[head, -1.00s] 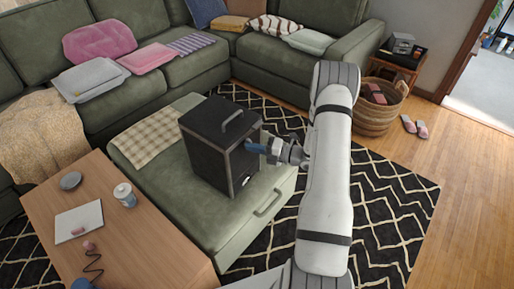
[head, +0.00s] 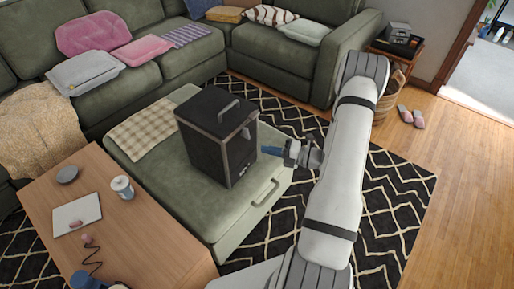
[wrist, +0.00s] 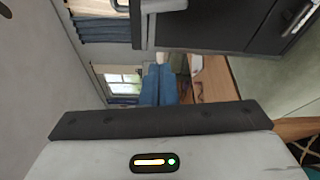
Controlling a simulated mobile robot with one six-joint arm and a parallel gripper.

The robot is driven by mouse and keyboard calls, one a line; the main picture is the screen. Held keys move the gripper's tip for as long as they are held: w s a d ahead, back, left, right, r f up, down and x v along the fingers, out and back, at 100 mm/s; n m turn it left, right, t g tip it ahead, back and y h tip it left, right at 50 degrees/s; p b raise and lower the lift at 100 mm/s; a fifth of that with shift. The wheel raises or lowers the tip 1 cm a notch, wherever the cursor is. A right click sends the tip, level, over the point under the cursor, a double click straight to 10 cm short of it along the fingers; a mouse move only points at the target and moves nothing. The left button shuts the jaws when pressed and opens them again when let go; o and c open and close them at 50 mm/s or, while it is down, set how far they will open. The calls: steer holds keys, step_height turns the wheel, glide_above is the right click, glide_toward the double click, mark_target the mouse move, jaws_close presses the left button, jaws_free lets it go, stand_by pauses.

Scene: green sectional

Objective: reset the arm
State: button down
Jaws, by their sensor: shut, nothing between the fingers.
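My gripper (head: 272,151) shows in the head view at the end of my white arm. Its blue fingers are shut and empty, just right of a black box (head: 217,135) with a grey handle on top. A small gap shows between the fingers and the box. In the wrist view the blue fingers (wrist: 158,85) are together at the middle, and the box (wrist: 235,22) fills part of the upper right. The box stands upright on the green ottoman (head: 215,208).
A wooden table (head: 135,235) with a cup (head: 122,188) and a white sheet stands at the front left. A green sofa (head: 185,70) with pillows lines the back. A basket (head: 393,93) and pink slippers (head: 411,116) sit at the right.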

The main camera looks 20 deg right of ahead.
steer(key=shift+s+d, duration=0.3)
steer(key=shift+d, duration=0.1)
stand_by(0.3)
steer(key=s+a+r+n+g+h+p, duration=0.1)
steer(key=s+a+r+n+g, duration=0.45)
steer(key=n, duration=0.45)
steer(key=s+a+r+n+g+h, duration=0.1)
steer(key=s+a+r+n+g, duration=0.2)
steer(key=a+r+n+g, duration=0.35)
steer(key=s+r+n+t+h, duration=0.2)
steer(key=s+r+n+h, duration=0.4)
steer(key=n, duration=0.6)
steer(key=s+r+n+t+h+p, duration=0.1)
steer(key=s+r+n+h, duration=0.4)
steer(key=n, duration=0.8)
step_height(320, 180, up, 4)
steer(key=shift+s+f+t+h, duration=0.1)
steer(key=shift+s+t+h, duration=0.3)
steer(key=shift+s+t, duration=0.25)
